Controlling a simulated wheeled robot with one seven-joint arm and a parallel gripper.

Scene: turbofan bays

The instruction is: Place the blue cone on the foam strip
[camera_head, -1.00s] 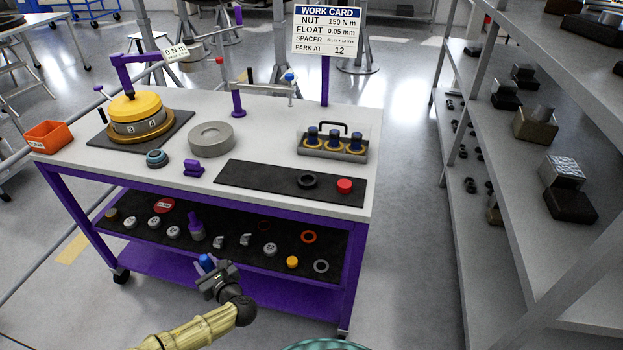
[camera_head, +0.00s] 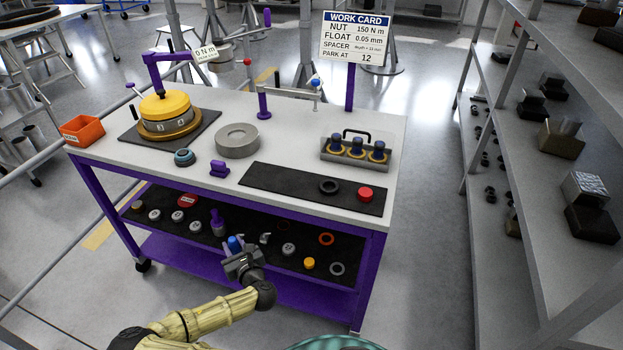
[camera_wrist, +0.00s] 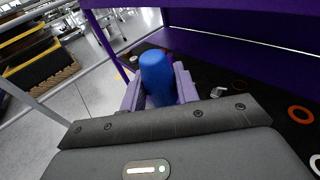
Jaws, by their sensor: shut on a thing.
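The blue cone (camera_wrist: 157,74) stands between the fingers of my gripper (camera_wrist: 160,92) in the wrist view, rounded end up. My gripper is shut on it. In the head view my gripper (camera_head: 238,256) and the small blue tip of the cone (camera_head: 234,242) show in front of the cart's lower shelf. The dark strip (camera_head: 285,183) that looks like the foam strip lies on the cart's white top, along the front right. A black ring (camera_head: 329,186) and a red round part (camera_head: 365,194) sit on its right half. Its left part is bare.
The purple cart's lower shelf (camera_head: 170,228) holds several small parts. The top edge (camera_head: 225,185) overhangs it. A tall shelf rack (camera_head: 500,170) is at right.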

